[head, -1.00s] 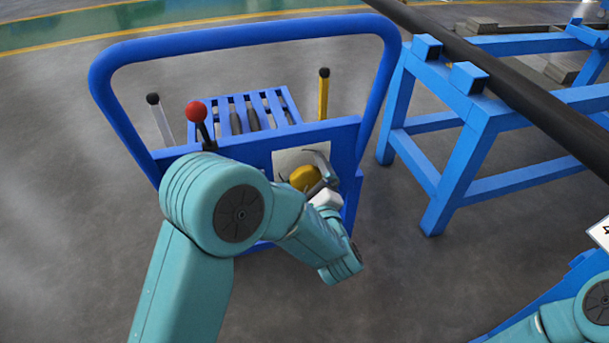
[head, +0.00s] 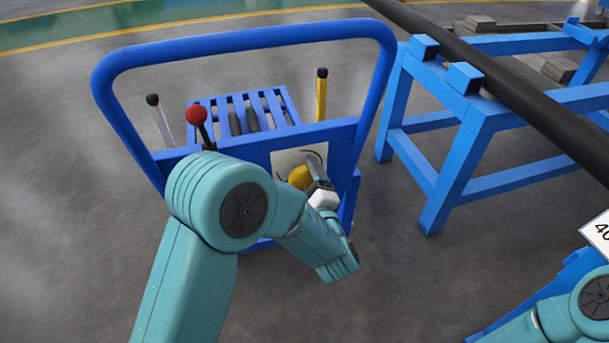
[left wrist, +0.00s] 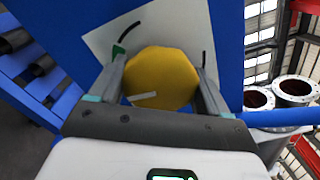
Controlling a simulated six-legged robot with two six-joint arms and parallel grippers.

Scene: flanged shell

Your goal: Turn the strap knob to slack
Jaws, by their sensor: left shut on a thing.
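The yellow strap knob (head: 299,176) is on a pale plate (head: 288,158) on the near face of the blue cart. My left gripper (head: 311,172) is shut on it, partly hiding it in the head view. In the left wrist view the knob (left wrist: 160,78) sits between the two fingers of the gripper (left wrist: 162,72). A white line on the knob points to the lower left of the picture. The plate (left wrist: 165,28) there carries a green mark at upper left and dark curved marks. My right gripper is out of view; only part of its arm shows at bottom right.
The blue cart's tube handle (head: 245,32) arches over the panel. A red-ball lever (head: 197,115), a black-tipped lever (head: 153,101) and a yellow lever (head: 321,95) rise from the cart. A blue stand (head: 450,160) with a long dark pipe (head: 520,95) is to the right.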

